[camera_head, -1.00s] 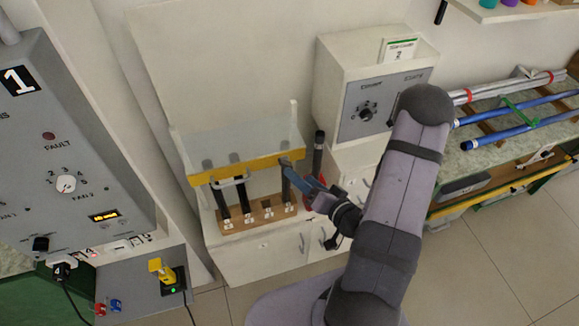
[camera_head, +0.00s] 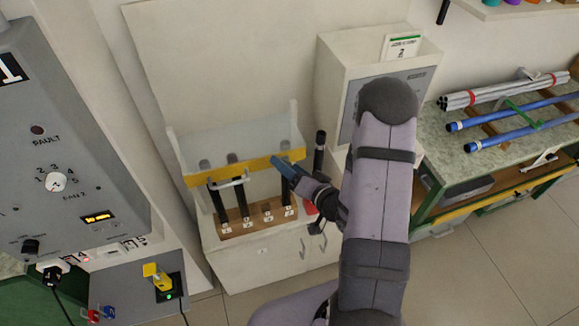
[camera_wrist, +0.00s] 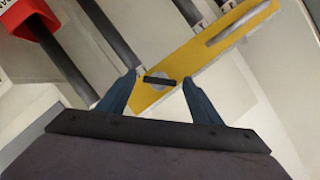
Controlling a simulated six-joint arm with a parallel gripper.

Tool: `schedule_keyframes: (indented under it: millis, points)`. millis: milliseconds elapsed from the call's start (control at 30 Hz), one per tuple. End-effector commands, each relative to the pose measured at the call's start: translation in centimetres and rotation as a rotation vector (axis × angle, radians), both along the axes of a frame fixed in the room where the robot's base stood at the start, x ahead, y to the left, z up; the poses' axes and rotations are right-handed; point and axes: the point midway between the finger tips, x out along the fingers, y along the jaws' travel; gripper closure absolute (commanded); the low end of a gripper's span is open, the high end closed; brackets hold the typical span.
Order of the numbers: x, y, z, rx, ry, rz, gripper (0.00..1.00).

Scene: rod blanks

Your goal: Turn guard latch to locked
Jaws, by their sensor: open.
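The guard is a clear panel with a yellow bar (camera_head: 230,172) across the rod rack. In the wrist view, the guard latch (camera_wrist: 160,80) is a round grey disc with a short black bar, near one end of the yellow bar (camera_wrist: 228,35). The black bar lies nearly level in that picture, across the yellow bar at a slant. My gripper (camera_wrist: 158,80) is open, with one blue finger on each side of the latch. I cannot tell whether the fingers touch it. In the head view my gripper (camera_head: 283,165) is at the bar's right end and hides the latch.
Black rods (camera_head: 218,204) stand in a wooden block (camera_head: 237,226) behind the guard. A handle (camera_head: 229,184) sticks out from the bar. Another dark rod (camera_head: 320,145) stands just right of the guard. A grey control panel (camera_head: 60,140) is at the left, a white machine (camera_head: 335,75) at the right.

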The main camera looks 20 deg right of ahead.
Motion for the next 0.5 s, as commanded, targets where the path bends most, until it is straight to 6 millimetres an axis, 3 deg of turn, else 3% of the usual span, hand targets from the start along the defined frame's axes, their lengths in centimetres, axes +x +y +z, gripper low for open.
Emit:
schedule_keyframes:
  millis: [167,333,500]
  points:
    - [0.00,-0.01,-0.03,0.000,0.000,0.000,0.43]
    - [-0.01,-0.02,-0.02,0.000,0.000,0.000,0.82]
    - [-0.01,-0.02,-0.02,-0.003,0.000,0.000,0.82]
